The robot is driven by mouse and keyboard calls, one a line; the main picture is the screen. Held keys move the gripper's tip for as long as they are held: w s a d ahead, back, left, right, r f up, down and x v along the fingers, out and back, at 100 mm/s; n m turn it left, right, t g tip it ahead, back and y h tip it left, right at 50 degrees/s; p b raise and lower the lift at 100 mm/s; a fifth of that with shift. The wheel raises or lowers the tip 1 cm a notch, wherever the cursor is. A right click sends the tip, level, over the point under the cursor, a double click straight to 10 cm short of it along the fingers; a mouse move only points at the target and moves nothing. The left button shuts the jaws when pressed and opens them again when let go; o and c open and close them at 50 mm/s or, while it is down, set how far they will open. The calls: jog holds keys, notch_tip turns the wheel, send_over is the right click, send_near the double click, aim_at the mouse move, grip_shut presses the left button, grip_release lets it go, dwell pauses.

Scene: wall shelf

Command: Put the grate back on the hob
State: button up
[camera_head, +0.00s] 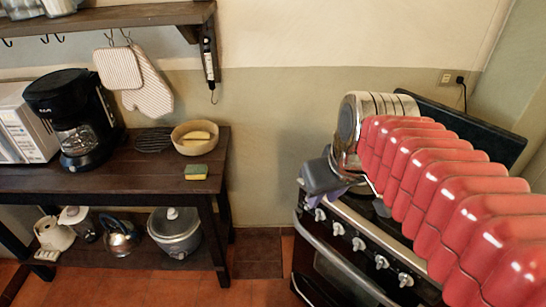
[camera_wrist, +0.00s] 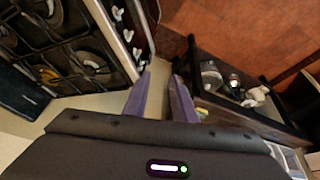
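A dark wire grate (camera_head: 153,140) lies on the wooden side table (camera_head: 110,185), between the coffee maker and the bowl. The hob stands at the right in the head view, largely hidden behind my arm; in the wrist view the hob (camera_wrist: 62,88) shows at upper left with black grates and burners. My gripper (camera_head: 345,190) is over the hob's front left part in the head view, far from the loose grate. In the wrist view my gripper (camera_wrist: 160,85) has its two purple fingers apart with nothing between them. I cannot make out the loose grate in the wrist view.
A bowl (camera_head: 194,147), a sponge (camera_head: 196,172) and a black coffee maker (camera_head: 75,118) share the tabletop with the grate. Oven mitts (camera_head: 150,92) hang above it from the wall shelf (camera_head: 130,15). A cooker (camera_head: 174,235) and kettle (camera_head: 121,238) stand below. A floor gap separates table and stove.

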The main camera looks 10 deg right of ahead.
jog(key=s+a+f+t, duration=0.1)
jog(key=s+a+f, duration=0.2)
jog(key=s+a, duration=0.2)
jog(key=shift+s+m, duration=0.15)
jog(key=shift+m, duration=0.25)
dwell(1.0)
